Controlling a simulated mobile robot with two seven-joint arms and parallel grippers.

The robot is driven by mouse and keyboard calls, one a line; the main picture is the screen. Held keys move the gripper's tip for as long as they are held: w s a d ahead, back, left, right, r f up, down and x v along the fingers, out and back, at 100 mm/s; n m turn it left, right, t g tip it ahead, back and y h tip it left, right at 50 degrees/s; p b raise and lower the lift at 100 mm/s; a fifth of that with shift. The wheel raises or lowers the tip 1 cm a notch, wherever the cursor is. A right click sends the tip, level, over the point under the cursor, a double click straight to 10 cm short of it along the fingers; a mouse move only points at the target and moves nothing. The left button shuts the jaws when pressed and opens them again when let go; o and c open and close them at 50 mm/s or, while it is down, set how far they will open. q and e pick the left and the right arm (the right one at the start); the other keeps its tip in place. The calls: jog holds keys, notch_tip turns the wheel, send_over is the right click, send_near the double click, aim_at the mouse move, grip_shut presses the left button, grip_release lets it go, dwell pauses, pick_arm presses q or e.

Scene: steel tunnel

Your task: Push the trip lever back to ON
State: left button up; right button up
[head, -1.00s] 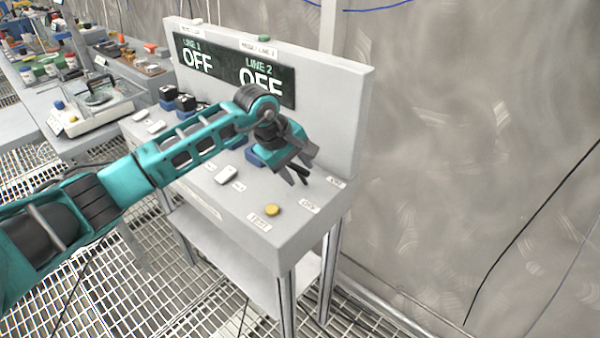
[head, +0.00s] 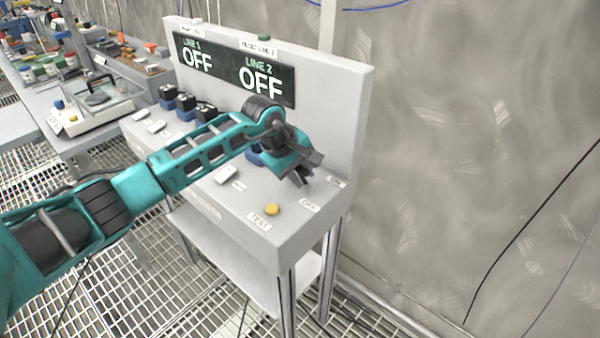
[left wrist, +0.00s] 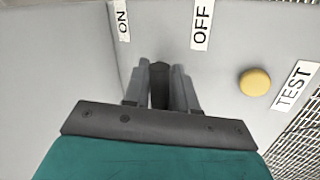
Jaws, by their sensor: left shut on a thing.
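My left gripper (head: 312,172) reaches over the right end of the grey console (head: 240,222). In the left wrist view, the left gripper (left wrist: 160,80) is shut on the dark trip lever (left wrist: 160,72), whose end shows between the two fingers. The lever's base is hidden by the gripper. The ON label (left wrist: 123,20) lies beyond the fingers to the left, and the OFF label (left wrist: 202,25) to the right. In the head view, the ON label (head: 336,183) and OFF label (head: 310,205) sit beside the gripper. My right gripper is not in view.
A yellow button (head: 272,209) by a TEST label (head: 259,222) is near the console's front edge. The display panel (head: 235,72) reads OFF for both lines. Several dark switches (head: 186,101) and a white switch (head: 226,174) are left of the gripper. A wall stands right.

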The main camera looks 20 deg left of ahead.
pick_arm(q)
grip_shut()
jog(key=shift+w+d+g+b, duration=0.1)
jog(key=shift+w+g+b, duration=0.25)
jog(key=shift+g, duration=0.15)
jog(key=shift+w+d+g+y+b, duration=0.1)
jog(key=shift+w+g+y+b, duration=0.1)
jog(key=shift+g+y+b, duration=0.45)
jog(key=g+b, duration=0.1)
jog(key=w+g+b, duration=0.1)
jog(key=b, duration=0.1)
jog(key=shift+d+y, duration=0.2)
jog(key=shift+y, duration=0.05)
jog(key=shift+r+g+b, duration=0.1)
jog(key=shift+g+b, duration=0.25)
jog(key=shift+b, duration=0.1)
jog(key=shift+r, duration=0.1)
jog(key=o, duration=0.8)
grip_release()
jog(key=shift+r, duration=0.1)
